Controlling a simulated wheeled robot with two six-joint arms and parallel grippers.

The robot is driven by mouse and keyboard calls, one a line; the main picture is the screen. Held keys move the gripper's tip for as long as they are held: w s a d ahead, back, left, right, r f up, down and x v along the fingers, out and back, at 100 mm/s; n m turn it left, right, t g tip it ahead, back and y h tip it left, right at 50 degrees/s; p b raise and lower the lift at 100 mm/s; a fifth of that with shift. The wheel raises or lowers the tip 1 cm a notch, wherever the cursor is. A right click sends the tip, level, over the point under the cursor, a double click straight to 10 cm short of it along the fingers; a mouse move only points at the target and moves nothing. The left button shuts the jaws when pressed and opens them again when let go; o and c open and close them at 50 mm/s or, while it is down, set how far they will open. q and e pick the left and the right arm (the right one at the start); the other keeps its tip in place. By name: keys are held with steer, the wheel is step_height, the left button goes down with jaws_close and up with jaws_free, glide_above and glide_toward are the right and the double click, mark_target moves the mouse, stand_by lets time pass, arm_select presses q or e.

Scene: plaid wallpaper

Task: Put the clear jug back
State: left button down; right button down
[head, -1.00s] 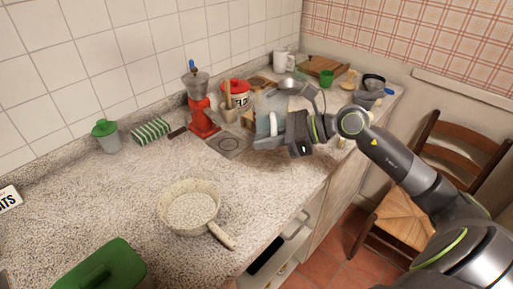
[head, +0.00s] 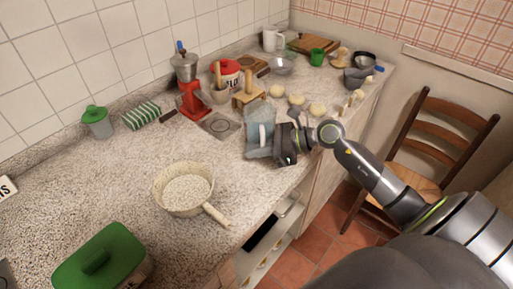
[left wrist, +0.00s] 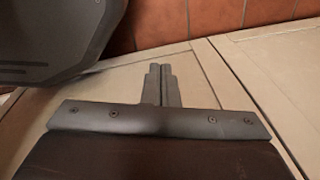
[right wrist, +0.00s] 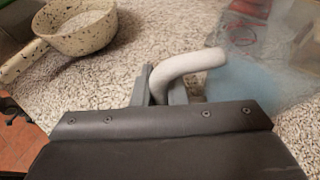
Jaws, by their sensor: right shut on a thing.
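The clear jug (head: 256,122) is bluish and see-through, with a white handle (right wrist: 195,63). My right gripper (head: 272,140) is shut on the handle, and the jug is over the counter near its front edge. In the right wrist view the fingers (right wrist: 168,84) grip the handle, and the clear jug body (right wrist: 245,92) spreads to the right. I cannot tell whether the jug's base touches the counter. My left gripper (left wrist: 160,84) has its fingers together with nothing between them, facing cabinet fronts and the tiled floor. It is not in the head view.
A speckled pan (head: 184,190) and a green-lidded box (head: 100,257) stand left of the jug. A square metal plate (head: 220,125), red grinder (head: 193,98) and wooden stand (head: 249,96) are behind it. Dough balls (head: 297,99) lie to the right. A chair (head: 425,150) stands beside the counter.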

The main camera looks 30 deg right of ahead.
steer(key=shift+f, duration=0.1)
steer(key=c, duration=1.9)
jaws_free()
steer(key=o, duration=0.4)
steer(key=shift+o, duration=0.2)
steer(key=shift+s+d+r, duration=0.2)
steer(key=shift+s+d, duration=0.1)
steer(key=shift+d, duration=0.1)
steer(key=b+v, duration=0.1)
steer(key=v, duration=0.8)
steer(key=shift+s+d+r, duration=0.5)
steer(key=shift+s+d, duration=0.1)
steer(key=shift+d, duration=0.15)
